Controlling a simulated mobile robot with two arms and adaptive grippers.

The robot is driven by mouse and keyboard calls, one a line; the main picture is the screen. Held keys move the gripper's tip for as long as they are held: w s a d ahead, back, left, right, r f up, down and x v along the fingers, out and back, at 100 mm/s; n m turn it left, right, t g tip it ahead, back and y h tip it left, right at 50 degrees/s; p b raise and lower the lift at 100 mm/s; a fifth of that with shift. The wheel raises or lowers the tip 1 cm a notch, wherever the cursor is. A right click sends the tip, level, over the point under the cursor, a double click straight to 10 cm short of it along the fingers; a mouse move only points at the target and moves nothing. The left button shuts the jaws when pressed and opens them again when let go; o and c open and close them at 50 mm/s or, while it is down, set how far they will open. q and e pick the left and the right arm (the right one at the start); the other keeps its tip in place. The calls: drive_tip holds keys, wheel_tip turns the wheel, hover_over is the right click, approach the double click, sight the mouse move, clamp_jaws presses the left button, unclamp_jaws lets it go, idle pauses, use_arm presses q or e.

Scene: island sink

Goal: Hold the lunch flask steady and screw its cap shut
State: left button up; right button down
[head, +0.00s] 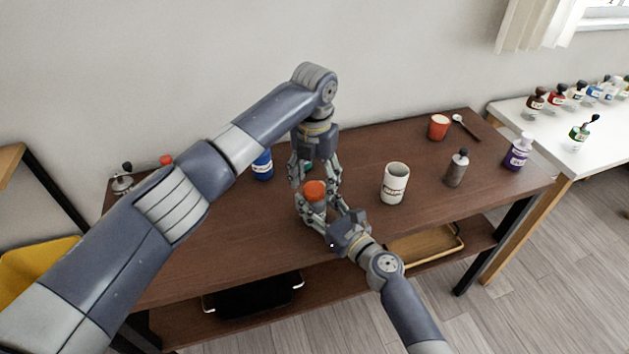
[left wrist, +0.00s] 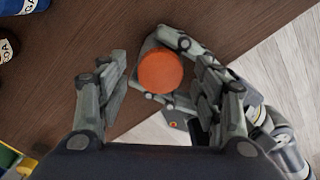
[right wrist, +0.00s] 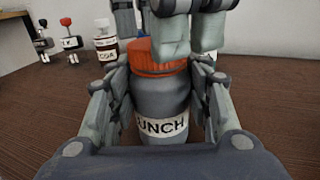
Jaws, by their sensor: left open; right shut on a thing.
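The lunch flask (right wrist: 160,103) is a grey bottle with a label reading "UNCH" in the right wrist view. It stands upright on the brown table. Its orange-red cap (head: 314,190) sits on top of it; the cap also shows in the left wrist view (left wrist: 160,71). My right gripper (right wrist: 160,110) is shut on the flask's body, one finger on each side. My left gripper (head: 314,180) points down from above at the cap. Its fingers are open, with the cap between them but nearer the right finger in the left wrist view.
A white mug (head: 394,184), a grey-brown bottle (head: 456,169), a purple bottle (head: 518,152) and a red cup (head: 438,127) stand to the right on the table. A blue bottle (head: 262,165) stands behind my left arm. The table's front is mostly clear.

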use_arm(q)
wheel_tip(320, 180, up, 4)
drive_tip(key=shift+f, duration=0.1)
drive_tip(key=shift+c, duration=0.5)
